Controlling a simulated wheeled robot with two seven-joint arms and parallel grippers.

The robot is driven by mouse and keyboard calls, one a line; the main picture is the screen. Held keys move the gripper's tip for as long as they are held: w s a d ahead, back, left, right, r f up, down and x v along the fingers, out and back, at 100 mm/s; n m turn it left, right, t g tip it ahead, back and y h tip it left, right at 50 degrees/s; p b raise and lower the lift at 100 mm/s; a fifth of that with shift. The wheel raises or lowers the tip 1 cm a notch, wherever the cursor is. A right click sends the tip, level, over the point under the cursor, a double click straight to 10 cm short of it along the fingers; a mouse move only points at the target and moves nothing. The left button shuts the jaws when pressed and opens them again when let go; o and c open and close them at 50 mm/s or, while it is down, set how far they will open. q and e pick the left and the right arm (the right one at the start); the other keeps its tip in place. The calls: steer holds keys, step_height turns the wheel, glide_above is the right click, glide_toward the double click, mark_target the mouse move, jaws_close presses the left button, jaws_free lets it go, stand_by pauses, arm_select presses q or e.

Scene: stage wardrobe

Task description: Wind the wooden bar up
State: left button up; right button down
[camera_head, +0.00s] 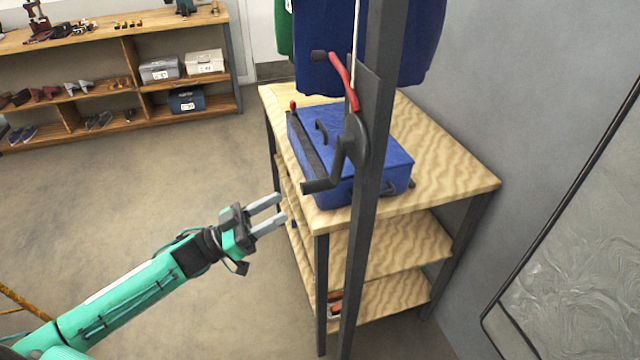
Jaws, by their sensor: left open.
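A dark winch with a crank handle (338,160) is mounted on a grey upright post (367,200). The crank's grip points down and to the left, in front of a blue case. A red lever (343,78) with a black knob rises from the same winch, and a pale cord runs up above it. My left gripper (283,213) is open and empty, to the left of and a little below the crank grip, apart from it. The wooden bar is not clearly visible. My right gripper is not in view.
The blue case (395,150) lies on a wooden shelf table (450,165) behind the post. Blue garments (415,40) hang above. A framed mirror-like panel (575,250) leans at the right. Shelving (225,75) with shoes and boxes stands at the back left. Floor at left is clear.

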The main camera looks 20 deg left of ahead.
mark_target(329, 180)
arm_select(q)
steer(key=p+x, duration=0.1)
steer(key=x, duration=0.8)
steer(key=shift+p, duration=0.35)
steer(key=shift+w+d+r, duration=0.25)
steer(key=shift+w+d, duration=0.1)
steer(key=shift+d, duration=0.2)
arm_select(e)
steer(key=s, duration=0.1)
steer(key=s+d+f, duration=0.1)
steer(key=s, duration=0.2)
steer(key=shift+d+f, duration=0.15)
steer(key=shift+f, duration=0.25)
arm_select(q)
jaws_close()
